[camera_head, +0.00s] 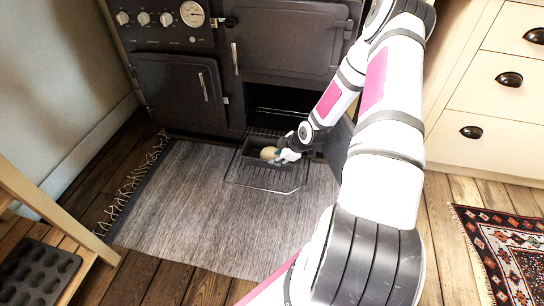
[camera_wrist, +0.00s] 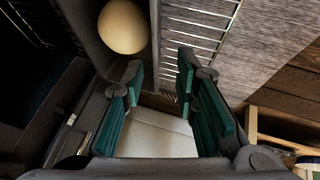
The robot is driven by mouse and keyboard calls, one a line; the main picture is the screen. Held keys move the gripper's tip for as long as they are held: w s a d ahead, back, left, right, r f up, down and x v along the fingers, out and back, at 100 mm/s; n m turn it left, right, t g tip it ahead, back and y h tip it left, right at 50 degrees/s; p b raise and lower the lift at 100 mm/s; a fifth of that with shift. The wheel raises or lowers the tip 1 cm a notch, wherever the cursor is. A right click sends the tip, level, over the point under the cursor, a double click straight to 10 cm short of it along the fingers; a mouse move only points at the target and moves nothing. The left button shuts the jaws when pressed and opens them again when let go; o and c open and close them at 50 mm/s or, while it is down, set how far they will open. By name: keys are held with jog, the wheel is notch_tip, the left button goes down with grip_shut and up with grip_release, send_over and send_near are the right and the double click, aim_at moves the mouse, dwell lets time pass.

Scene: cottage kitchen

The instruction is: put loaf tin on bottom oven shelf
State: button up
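The loaf tin (camera_head: 250,158) is dark and sits on a wire oven shelf (camera_head: 265,185) that is pulled out of the lower right oven (camera_head: 277,101). A pale round lump of dough (camera_head: 268,153) lies in the tin. My gripper (camera_head: 284,156) is at the tin's right end. In the wrist view my gripper (camera_wrist: 160,82) has its teal fingers apart, one on each side of a wall of the loaf tin (camera_wrist: 155,40). I cannot tell whether the fingers touch it. The dough (camera_wrist: 123,27) shows above the left finger.
The open oven door (camera_head: 338,145) stands beside my arm on the right. A grey rug (camera_head: 200,215) covers the floor in front. A wooden stand with a muffin tin (camera_head: 38,272) is at lower left, and drawers (camera_head: 490,95) are at right.

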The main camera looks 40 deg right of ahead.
jog(key=s+a+r+m+g+h, duration=0.1)
jog(key=s+a+r+g, duration=0.15)
jog(key=r, duration=0.85)
jog(key=s+a+r+m+g+h+p, duration=0.15)
jog(key=s+a+r, duration=0.25)
jog(key=r, duration=0.6)
jog(key=s+a+r+m+g+h, duration=0.1)
jog(key=s+a+r+m, duration=0.15)
jog(key=r, duration=0.85)
jog(key=s+a+r+m, duration=0.1)
jog(key=s+a+r, duration=0.3)
jog(key=s, duration=0.4)
jog(key=s+a+r+m+g+y, duration=0.1)
jog(key=s+a+r, duration=0.3)
jog(key=s+a, duration=0.3)
jog(key=s+a+r+m+y, duration=0.1)
jog(key=s+a+r, duration=0.3)
jog(key=s, duration=0.6)
jog(key=shift+s+a+m+g, duration=0.15)
jog(key=shift+a+m+g, duration=0.15)
jog(key=shift+a+m, duration=0.55)
jog(key=shift+a+n+y, duration=0.2)
jog(key=shift+n+y, duration=0.05)
notch_tip(320, 180, up, 35)
jog(key=t+p, duration=0.4)
jog(key=p, duration=2.9)
jog(key=shift+d+r+n, duration=0.2)
jog(key=shift+d+n, duration=0.05)
jog(key=shift+n, duration=0.05)
